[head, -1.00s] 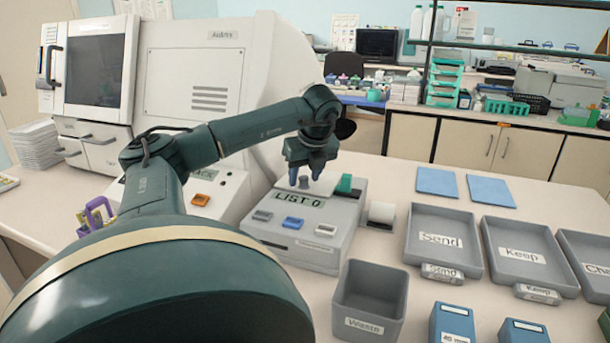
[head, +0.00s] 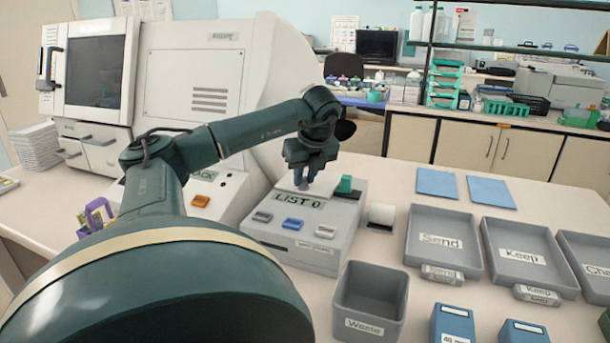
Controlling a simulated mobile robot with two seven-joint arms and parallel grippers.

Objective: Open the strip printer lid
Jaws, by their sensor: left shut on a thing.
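A green part (head: 344,185) sits to the right of the lid. My left gripper (head: 307,175) points down over the lid and is shut on the knob. The fingers partly hide the knob. My right gripper is out of view.
A paper roll (head: 381,216) lies right of the printer. A grey Waste bin (head: 371,300) stands in front. Send (head: 443,240) and Keep (head: 525,256) trays are to the right, with two blue mats (head: 437,182) behind. A large white machine (head: 205,90) stands behind my left arm.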

